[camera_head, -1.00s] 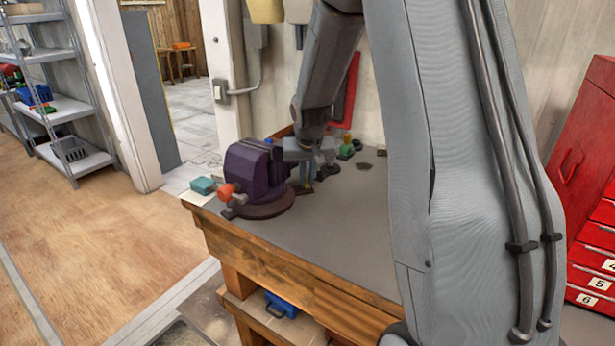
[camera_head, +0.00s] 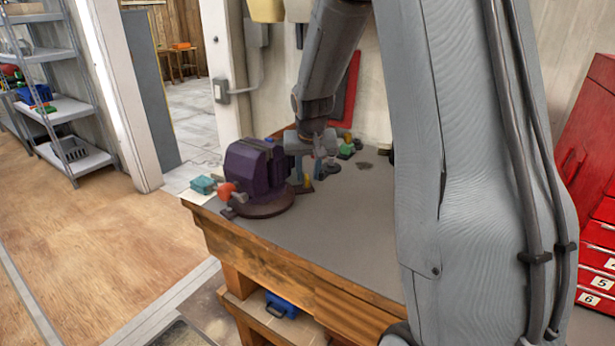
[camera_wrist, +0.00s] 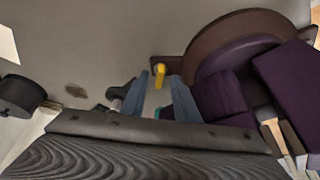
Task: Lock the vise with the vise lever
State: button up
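The purple vise (camera_head: 245,172) stands on a round swivel base at the left end of the workbench (camera_head: 300,232). It also shows at the right of the wrist view (camera_wrist: 217,93). A lever with an orange-red knob (camera_head: 227,190) sticks out from its front left. A small yellow-ended lever (camera_head: 307,180) stands beside the base on the right; in the wrist view the yellow end (camera_wrist: 160,72) shows just beyond my fingertips. My gripper (camera_wrist: 162,80) points down beside the vise, open, with a blue-grey finger on each side of the yellow end's line. I cannot tell whether either finger touches it.
A teal block (camera_head: 203,185) lies left of the vise. Several small items, one green (camera_head: 347,149), stand behind my gripper at the back of the bench. The front middle of the bench top is clear. A red drawer cabinet (camera_head: 597,235) stands at the right.

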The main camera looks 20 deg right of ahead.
jog(key=shift+b+v, duration=0.65)
jog(key=shift+v, duration=2.35)
